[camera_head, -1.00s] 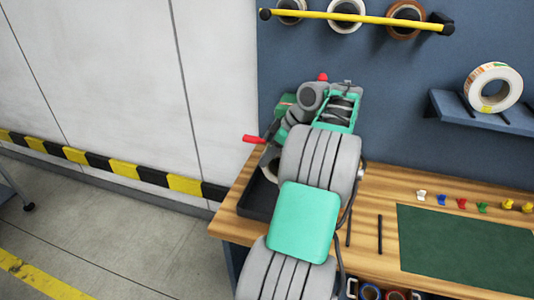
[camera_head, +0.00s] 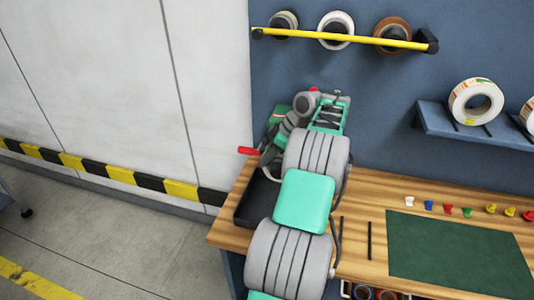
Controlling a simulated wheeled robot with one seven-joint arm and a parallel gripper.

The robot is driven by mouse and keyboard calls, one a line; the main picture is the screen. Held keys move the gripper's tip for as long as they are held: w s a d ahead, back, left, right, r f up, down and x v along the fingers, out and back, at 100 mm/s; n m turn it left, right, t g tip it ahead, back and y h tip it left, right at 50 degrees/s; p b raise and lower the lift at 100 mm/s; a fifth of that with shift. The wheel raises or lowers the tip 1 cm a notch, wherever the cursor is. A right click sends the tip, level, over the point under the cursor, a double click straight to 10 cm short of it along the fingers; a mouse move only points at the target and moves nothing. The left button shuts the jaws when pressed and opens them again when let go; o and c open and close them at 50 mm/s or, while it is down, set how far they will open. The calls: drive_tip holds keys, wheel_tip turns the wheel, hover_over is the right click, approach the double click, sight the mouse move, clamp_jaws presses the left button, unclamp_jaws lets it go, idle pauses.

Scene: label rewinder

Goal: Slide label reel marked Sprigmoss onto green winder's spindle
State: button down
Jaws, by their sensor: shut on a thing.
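The green winder (camera_head: 280,113) stands at the back left of the bench, mostly hidden behind my arm. A red handle (camera_head: 248,151) sticks out to its left. Its spindle cannot be made out. My arm reaches over the bench to the winder and covers my gripper, so its jaws and anything in them do not show. Part of a pale, curved rim (camera_head: 271,160) shows beside my arm, below the winder; I cannot tell what it belongs to. No reel mark can be read, so I cannot tell which reel is Sprigmoss.
A white reel (camera_head: 476,101) stands on the blue wall shelf (camera_head: 440,121), another at the right edge. Several reels hang behind a yellow bar (camera_head: 345,38). A black tray (camera_head: 256,200) lies left of my arm. The green mat (camera_head: 460,252) is bare; small coloured pieces stand behind it.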

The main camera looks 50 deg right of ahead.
drive_tip(key=shift+w+d+r+p, duration=0.1)
drive_tip(key=shift+w+d+p, duration=0.2)
drive_tip(key=shift+d+p, duration=0.6)
drive_tip(key=shift+w+d+p, duration=0.1)
drive_tip(key=shift+w+p, duration=0.05)
drive_tip(key=shift+p, duration=0.45)
drive_tip(key=shift+f, duration=0.2)
drive_tip(key=c, duration=0.6)
unclamp_jaws()
drive_tip(key=shift+c, duration=0.2)
drive_tip(key=shift+r, duration=0.1)
wheel_tip(320, 180, up, 2)
drive_tip(key=shift+w+r+p, duration=0.1)
drive_tip(key=shift+r+p, duration=0.05)
drive_tip(key=shift+p, duration=0.4)
drive_tip(key=shift+w+r, duration=0.15)
drive_tip(key=shift+r, duration=2.15)
